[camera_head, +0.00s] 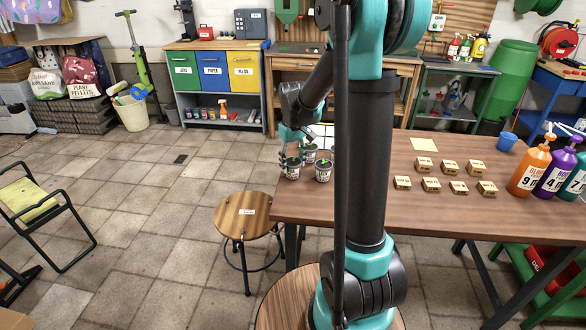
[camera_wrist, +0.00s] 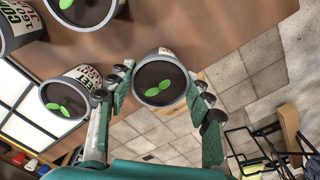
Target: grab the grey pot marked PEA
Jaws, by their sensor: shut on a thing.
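My gripper (camera_wrist: 165,105) is shut on a grey pot (camera_wrist: 160,84) with dark soil and a small green seedling. The fingers lie on either side of it in the wrist view. In the head view this seems to be the left pot (camera_head: 292,171), at the table's left corner, with my gripper (camera_head: 291,158) reaching down around it. Its white label is partly hidden and I cannot read whether it says PEA. Other similar grey pots stand close by, one at the right (camera_head: 323,173) and one behind (camera_head: 309,155); in the wrist view, one (camera_wrist: 65,97) is near the left finger.
The wooden table (camera_head: 360,205) holds several small labelled blocks (camera_head: 431,185), pump bottles (camera_head: 530,170) and a blue cup (camera_head: 507,141). A round stool (camera_head: 248,215) stands left of the table.

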